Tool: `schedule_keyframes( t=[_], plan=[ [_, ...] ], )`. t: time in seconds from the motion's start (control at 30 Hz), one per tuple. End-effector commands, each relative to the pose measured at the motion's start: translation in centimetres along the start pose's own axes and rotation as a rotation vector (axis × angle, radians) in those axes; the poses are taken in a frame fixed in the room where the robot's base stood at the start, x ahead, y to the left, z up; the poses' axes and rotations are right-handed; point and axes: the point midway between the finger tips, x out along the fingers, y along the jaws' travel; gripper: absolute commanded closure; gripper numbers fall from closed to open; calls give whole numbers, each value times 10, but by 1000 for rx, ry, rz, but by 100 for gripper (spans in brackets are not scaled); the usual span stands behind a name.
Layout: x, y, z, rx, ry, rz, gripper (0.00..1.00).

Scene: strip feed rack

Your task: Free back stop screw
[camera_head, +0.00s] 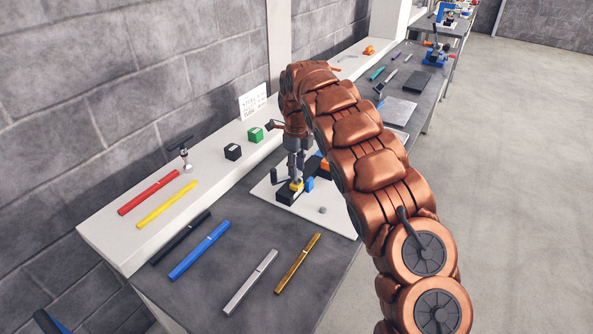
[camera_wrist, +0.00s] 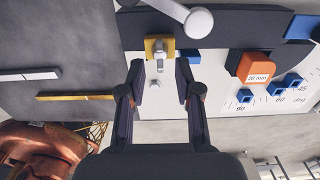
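A yellow block (camera_wrist: 151,45) with a grey screw-like part (camera_wrist: 159,58) on it sits at the edge of a dark bar (camera_wrist: 232,27); I cannot tell for sure that this is the back stop screw. A small grey knob (camera_wrist: 154,83) lies on the white plate below the block in the wrist view. My gripper (camera_wrist: 159,66) is open, one finger to each side of the grey part, with nothing visibly held. In the head view my gripper (camera_head: 296,178) points down over the yellow block (camera_head: 297,187), and its fingertips partly hide it. Contact cannot be told.
An orange block (camera_wrist: 257,67) marked 20 mm and blue blocks (camera_wrist: 292,80) stand by an angle scale. A pale rod with a round end (camera_wrist: 198,22) crosses above. Coloured strips (camera_head: 200,250) lie on the table; black (camera_head: 233,152) and green blocks (camera_head: 255,135) stand on the shelf.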

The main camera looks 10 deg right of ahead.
Motion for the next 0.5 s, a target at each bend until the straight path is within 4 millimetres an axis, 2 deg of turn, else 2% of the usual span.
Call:
schedule_keyframes(
  t=[0.2,0.5],
  plan=[
    [21,0,0,0,1,0,67],
    [28,0,0,-1,0,0,67]
  ],
)
